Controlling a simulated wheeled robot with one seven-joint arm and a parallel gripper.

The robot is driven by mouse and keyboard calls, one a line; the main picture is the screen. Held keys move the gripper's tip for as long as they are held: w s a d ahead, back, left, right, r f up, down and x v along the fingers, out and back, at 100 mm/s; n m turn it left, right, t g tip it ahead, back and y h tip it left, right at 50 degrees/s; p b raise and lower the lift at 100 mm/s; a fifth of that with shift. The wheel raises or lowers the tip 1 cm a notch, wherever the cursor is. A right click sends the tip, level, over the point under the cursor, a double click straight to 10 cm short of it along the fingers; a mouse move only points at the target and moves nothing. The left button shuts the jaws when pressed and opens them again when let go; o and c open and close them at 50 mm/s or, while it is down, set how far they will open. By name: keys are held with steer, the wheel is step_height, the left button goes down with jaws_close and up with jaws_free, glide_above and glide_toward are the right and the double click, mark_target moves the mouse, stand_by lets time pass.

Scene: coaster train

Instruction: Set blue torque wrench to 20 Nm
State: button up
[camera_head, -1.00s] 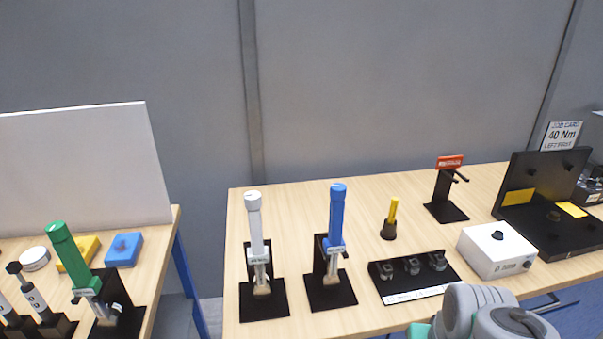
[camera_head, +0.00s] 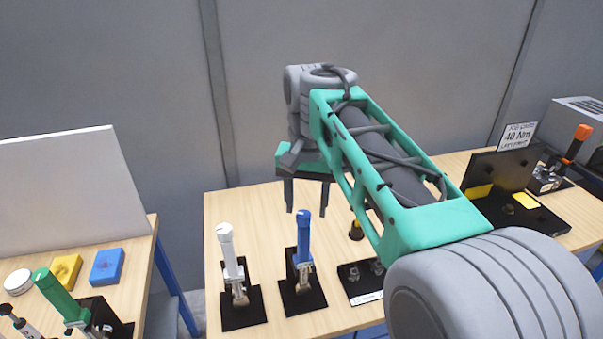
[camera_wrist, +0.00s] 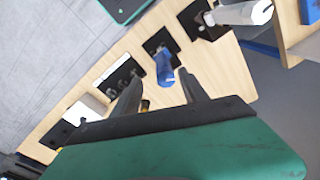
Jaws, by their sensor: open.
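The blue torque wrench (camera_head: 303,240) stands upright in a black stand (camera_head: 302,299) on the wooden table, just right of the white wrench. Its setting cannot be read. In the wrist view the blue wrench (camera_wrist: 163,66) shows beyond my fingertips, apart from them. My gripper (camera_head: 307,208) is open and empty, pointing down above the table near the top of the blue wrench. Its two fingers (camera_wrist: 158,90) also show in the wrist view.
A white wrench (camera_head: 229,258) stands close to the left. A socket tray (camera_head: 362,295) sits at the right, partly hidden by my arm. A green wrench (camera_head: 58,293) and blue box (camera_head: 107,266) are on the left table. A black fixture (camera_head: 520,205) stands far right.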

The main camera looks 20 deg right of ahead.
mark_target(304, 213)
steer(key=shift+m+g, duration=0.3)
steer(key=shift+m, duration=0.2)
steer(key=r, duration=0.1)
steer(key=w+r+p, duration=0.1)
steer(key=r, duration=0.1)
steer(key=w+r, duration=0.1)
steer(key=r, duration=0.1)
step_height(304, 213, down, 8)
steer(key=b, duration=0.6)
steer(key=shift+r, duration=0.1)
jaws_close()
